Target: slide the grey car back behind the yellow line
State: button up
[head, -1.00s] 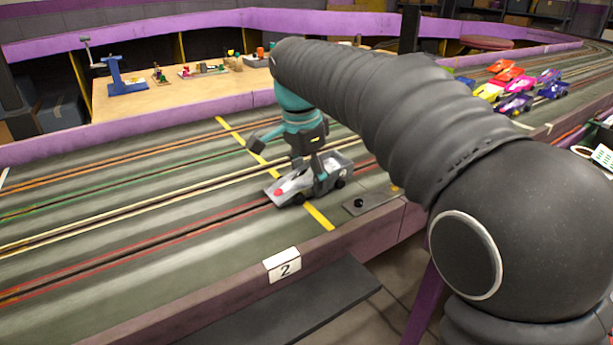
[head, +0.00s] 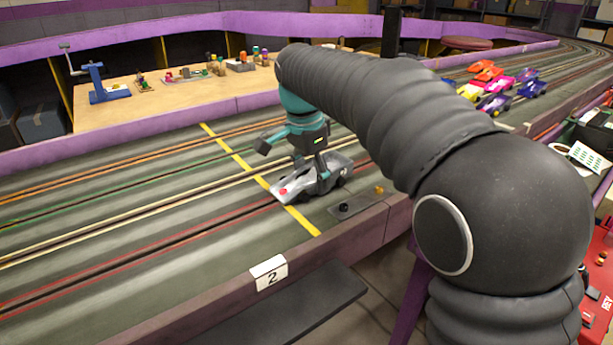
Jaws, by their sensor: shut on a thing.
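The grey car (head: 341,166), with a red dot near its nose, sits on the slot track (head: 150,255) close to the near edge. Its nose points left and lies at the yellow line (head: 240,163), seeming to overlap it slightly; most of the body is to the line's right. The line crosses all the lanes and runs on below the car. My teal and black gripper (head: 316,171) is over the car from above and shut on it. A dark finger shows against the car's near side; the grip on the far side is hidden.
A dark plate with a black knob (head: 344,208) sits on the near edge, right of the line. Several coloured cars (head: 497,88) stand farther right. A number 2 sign (head: 269,272) is on the near rim. Lanes left of the line are clear.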

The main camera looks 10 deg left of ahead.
jog(key=shift+w+d, duration=0.95)
jog(key=shift+w, duration=0.15)
jog(key=o, duration=0.9)
jog(key=shift+o, duration=0.2)
